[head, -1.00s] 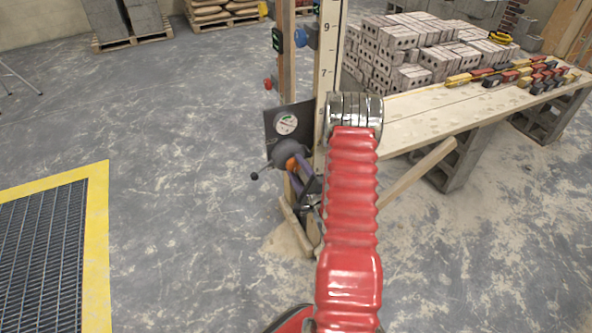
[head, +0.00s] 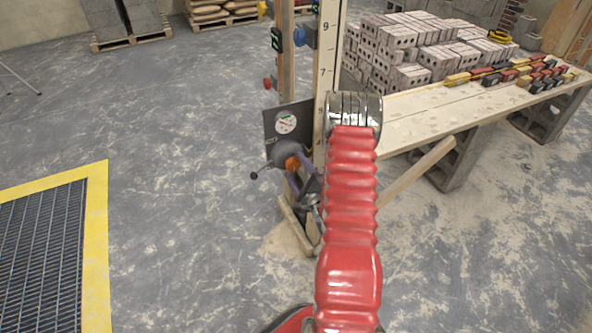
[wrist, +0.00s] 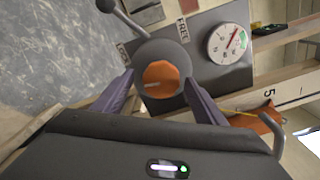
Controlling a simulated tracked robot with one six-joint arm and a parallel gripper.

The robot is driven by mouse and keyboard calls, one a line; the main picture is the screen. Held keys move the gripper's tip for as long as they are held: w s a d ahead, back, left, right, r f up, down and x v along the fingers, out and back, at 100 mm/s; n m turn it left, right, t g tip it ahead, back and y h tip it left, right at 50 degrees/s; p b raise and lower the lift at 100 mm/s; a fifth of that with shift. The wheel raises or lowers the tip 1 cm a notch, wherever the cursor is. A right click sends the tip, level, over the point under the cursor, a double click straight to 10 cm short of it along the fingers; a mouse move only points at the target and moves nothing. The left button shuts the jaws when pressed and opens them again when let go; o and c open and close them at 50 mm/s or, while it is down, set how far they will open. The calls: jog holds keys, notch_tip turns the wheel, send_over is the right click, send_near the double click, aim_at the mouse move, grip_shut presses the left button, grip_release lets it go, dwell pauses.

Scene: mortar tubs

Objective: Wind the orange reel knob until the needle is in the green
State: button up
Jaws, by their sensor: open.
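The orange reel knob (wrist: 161,78) sits in the middle of a round grey hub in the wrist view; it also shows in the head view (head: 293,163). My gripper (wrist: 158,82) is open, with its two purple fingers on either side of the knob and gaps visible beside it. The round white gauge (wrist: 228,43) is on the grey plate beside the hub and shows in the head view (head: 286,123). It has red and green marks; the needle's exact reading is too small to tell.
A black-tipped lever (head: 255,175) sticks out left of the hub. A tall numbered staff (head: 326,60) stands behind it. A plank bench (head: 430,113) with bricks is at the right. A yellow-edged floor grate (head: 97,230) is at the left; the floor between is clear.

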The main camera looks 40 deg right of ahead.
jog(key=shift+s, duration=0.1)
jog(key=v, duration=1.3)
jog(key=shift+s, duration=0.3)
dwell(0.8)
